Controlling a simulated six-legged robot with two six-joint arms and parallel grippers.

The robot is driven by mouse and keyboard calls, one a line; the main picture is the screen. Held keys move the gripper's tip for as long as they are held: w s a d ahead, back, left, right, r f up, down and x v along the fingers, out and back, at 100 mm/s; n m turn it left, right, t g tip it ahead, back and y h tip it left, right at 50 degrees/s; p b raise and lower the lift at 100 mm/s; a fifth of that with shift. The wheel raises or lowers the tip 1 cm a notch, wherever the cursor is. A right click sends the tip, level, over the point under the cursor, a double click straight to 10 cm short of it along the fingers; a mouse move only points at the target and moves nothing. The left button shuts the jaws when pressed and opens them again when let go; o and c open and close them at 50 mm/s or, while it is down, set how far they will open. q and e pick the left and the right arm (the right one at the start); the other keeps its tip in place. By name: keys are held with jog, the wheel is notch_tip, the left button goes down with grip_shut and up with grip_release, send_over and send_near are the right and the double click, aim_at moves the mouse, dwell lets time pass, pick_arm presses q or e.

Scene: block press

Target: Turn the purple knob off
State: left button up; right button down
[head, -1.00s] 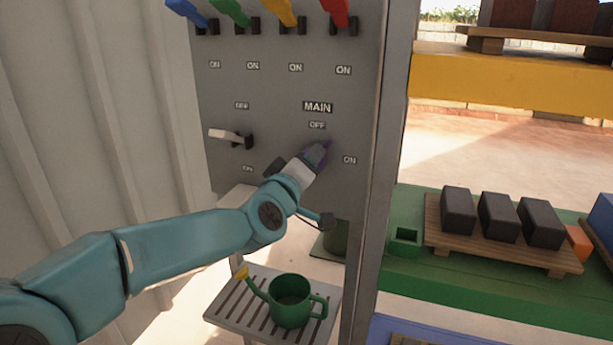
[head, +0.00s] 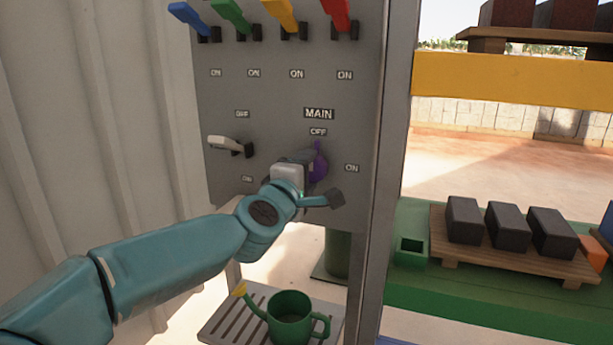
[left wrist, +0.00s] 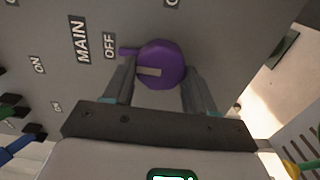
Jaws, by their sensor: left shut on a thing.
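The purple knob (head: 319,168) is on the grey control panel (head: 285,95), below the MAIN label and between its OFF and ON marks. Its pointer is up, toward OFF. In the left wrist view the knob (left wrist: 165,56) sits between my fingers, with its pointer tab toward the OFF label (left wrist: 110,45). My left gripper (head: 307,167) is shut on the knob; it also shows in the left wrist view (left wrist: 160,75), one finger on each side. Part of the knob is hidden behind the gripper in the head view. My right gripper is not in view.
A white lever (head: 226,143) stands left of the knob. Blue, green, yellow and red levers (head: 340,14) line the panel top. A green watering can (head: 290,318) stands on a slatted shelf below. Dark blocks (head: 507,227) lie on a pallet at right.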

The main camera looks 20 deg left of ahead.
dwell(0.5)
pick_arm(q)
jog(key=o, duration=1)
jog(key=shift+s, duration=0.1)
jog(key=s, duration=0.5)
jog(key=s+p, duration=0.1)
jog(key=s, duration=1)
jog(key=shift+s+a+p, duration=0.1)
jog(key=shift+a+p, duration=0.2)
jog(key=shift+p, duration=0.05)
